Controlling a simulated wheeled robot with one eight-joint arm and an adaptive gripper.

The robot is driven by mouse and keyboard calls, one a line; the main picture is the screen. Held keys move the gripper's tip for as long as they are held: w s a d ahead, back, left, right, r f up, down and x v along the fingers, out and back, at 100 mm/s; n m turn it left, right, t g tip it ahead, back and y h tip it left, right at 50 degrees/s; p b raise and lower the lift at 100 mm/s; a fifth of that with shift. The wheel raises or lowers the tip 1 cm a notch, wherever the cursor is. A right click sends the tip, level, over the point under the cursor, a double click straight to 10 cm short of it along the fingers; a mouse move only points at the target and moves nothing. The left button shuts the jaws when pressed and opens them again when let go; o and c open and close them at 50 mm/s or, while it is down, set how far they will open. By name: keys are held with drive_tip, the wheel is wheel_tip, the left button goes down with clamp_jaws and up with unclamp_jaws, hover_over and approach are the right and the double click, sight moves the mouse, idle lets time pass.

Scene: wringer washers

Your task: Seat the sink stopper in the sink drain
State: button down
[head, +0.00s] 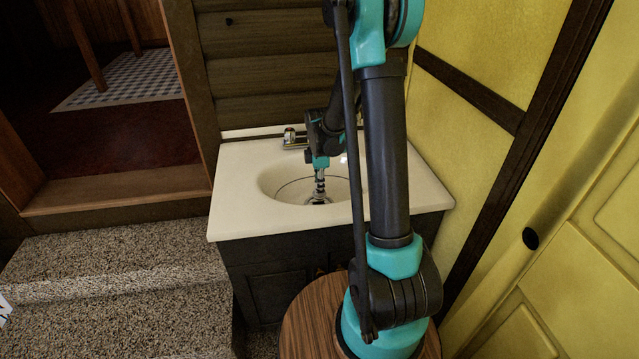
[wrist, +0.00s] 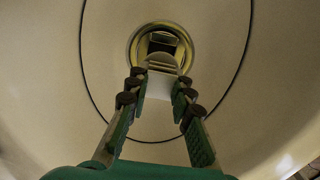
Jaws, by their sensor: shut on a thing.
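The sink (head: 230,205) is a cream top with an oval basin. Its drain shows in the wrist view as a brass-coloured ring (wrist: 135,42) with a dark opening, at the top centre. The sink stopper (wrist: 158,86) is a pale grey piece between my fingertips, and its far end overlaps the drain ring in that view. My gripper (wrist: 158,92) is shut on the stopper. In the head view my gripper (head: 320,180) points down into the basin, just over the drain area. I cannot tell whether the stopper touches the drain or is above it.
A faucet (head: 292,138) stands at the back left of the basin. A thin dark line (wrist: 87,80) loops around the basin floor. A log wall (head: 265,75) is behind and a yellow wall (head: 465,120) is to the right. Carpeted steps (head: 120,270) lie to the left.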

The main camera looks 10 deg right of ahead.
sight(319, 198)
drive_tip(key=shift+f, duration=1.55)
drive_tip(key=shift+s+f, duration=0.1)
drive_tip(key=shift+f, duration=1.15)
idle(3.0)
drive_tip(key=c, duration=0.8)
unclamp_jaws()
drive_tip(key=shift+r, duration=0.1)
drive_tip(key=shift+r, duration=3.4)
